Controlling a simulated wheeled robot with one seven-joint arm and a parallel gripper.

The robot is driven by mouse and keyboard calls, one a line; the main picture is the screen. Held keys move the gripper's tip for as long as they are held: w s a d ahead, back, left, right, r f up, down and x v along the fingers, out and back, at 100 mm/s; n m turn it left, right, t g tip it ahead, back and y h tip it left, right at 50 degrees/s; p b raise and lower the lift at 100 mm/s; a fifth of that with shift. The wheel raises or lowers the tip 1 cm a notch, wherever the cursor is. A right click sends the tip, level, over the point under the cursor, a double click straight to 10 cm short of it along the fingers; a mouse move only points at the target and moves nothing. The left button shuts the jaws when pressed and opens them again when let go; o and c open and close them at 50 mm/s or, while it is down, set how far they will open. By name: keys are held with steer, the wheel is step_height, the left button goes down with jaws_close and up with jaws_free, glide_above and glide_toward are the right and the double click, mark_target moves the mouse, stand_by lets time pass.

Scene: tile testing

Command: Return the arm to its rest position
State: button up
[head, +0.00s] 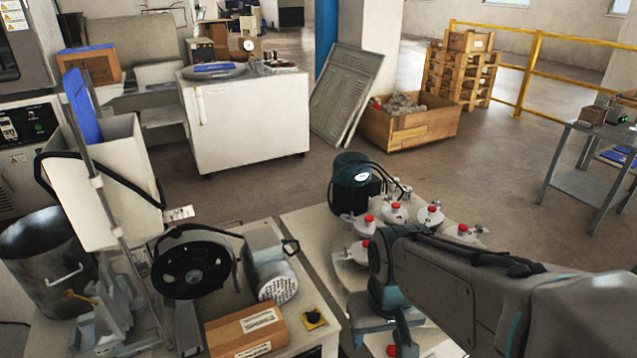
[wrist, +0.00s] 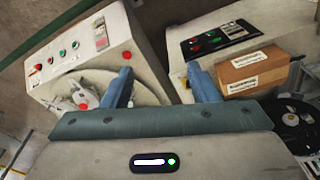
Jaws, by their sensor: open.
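My arm (head: 480,285) reaches in from the lower right in the head view, above the right-hand machine table. Its wrist end, grey and teal, hangs beside the white fittings with red caps; the fingertips are not clear there. In the wrist view my gripper (wrist: 165,82) shows two blue fingers set wide apart with nothing between them. Beyond the fingers are a white machine with a button panel (wrist: 75,55) and a second panel with a cardboard box on it.
White fittings with red caps (head: 397,212) and a dark motor (head: 355,183) stand close to my arm. A cardboard box (head: 246,332), a black wheel (head: 191,263) and a grey motor (head: 270,265) occupy the left table. Open floor (head: 260,185) lies beyond the tables.

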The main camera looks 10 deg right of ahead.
step_height(320, 180, up, 29)
steer(key=t+p, duration=0.1)
steer(key=p, duration=2.3)
steer(key=shift+d+r+t+p, duration=0.15)
steer(key=shift+d+t+p, duration=0.05)
steer(key=shift+t+p, duration=0.15)
